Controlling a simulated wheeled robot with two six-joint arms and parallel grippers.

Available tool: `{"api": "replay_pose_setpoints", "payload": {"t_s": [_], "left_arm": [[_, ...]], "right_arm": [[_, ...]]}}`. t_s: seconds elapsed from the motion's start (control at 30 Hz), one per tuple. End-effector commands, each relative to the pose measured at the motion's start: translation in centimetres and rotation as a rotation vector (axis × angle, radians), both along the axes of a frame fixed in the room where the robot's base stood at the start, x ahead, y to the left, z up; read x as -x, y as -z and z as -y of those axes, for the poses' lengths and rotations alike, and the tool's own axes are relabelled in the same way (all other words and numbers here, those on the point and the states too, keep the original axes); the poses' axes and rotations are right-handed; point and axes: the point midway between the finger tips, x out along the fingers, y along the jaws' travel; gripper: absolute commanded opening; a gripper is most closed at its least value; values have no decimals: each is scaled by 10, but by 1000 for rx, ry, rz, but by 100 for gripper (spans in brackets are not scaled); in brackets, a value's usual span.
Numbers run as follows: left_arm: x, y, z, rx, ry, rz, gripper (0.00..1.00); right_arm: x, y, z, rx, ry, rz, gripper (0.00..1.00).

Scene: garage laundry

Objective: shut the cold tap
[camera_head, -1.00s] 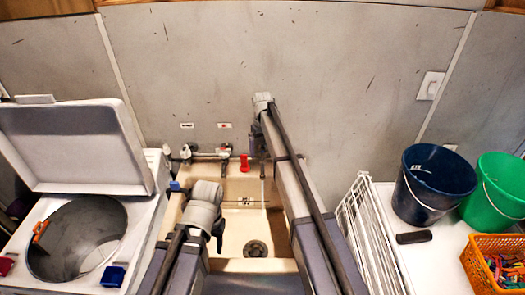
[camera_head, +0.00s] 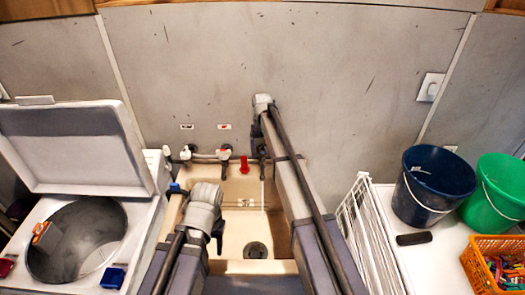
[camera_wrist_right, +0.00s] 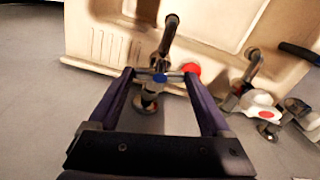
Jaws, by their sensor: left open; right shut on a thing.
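The cold tap's handle, with a blue centre (camera_wrist_right: 159,79), is between the fingertips of my right gripper (camera_wrist_right: 161,75) in the right wrist view. The jaws are shut on it. Its dark spout (camera_wrist_right: 170,33) points over the sink (camera_head: 232,230). In the head view my right arm hides most of this tap, and a thin pale line like water (camera_head: 262,192) shows below it. A white tap handle with a red dot (camera_wrist_right: 265,113) is beside it. My left gripper (camera_head: 218,236) is open and empty over the sink's near left part.
A red object (camera_head: 244,164) stands at the sink's back edge. A top-loading washer (camera_head: 140,230) with its lid up is at left. At right are a white rack (camera_head: 362,235), a blue bucket (camera_head: 430,190), a green bucket (camera_head: 498,190) and an orange basket (camera_head: 485,262).

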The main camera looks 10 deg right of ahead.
Motion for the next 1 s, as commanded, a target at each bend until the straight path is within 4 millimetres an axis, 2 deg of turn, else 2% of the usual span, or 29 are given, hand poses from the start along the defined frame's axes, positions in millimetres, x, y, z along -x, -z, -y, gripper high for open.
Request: {"api": "replay_pose_setpoints", "payload": {"t_s": [0.1,0.27,0.63,0.67,0.8,1.0], "left_arm": [[0,0,0,0,0,0,52],[0,0,0,0,0,0,52],[0,0,0,0,0,0,52],[0,0,0,0,0,0,52],[0,0,0,0,0,0,52],[0,0,0,0,0,0,52]], "right_arm": [[0,0,0,0,120,0,27],[0,0,0,0,220,0,27],[0,0,0,0,243,0,27],[0,0,0,0,243,0,86],[0,0,0,0,242,0,100],[0,0,0,0,240,0,100]]}}
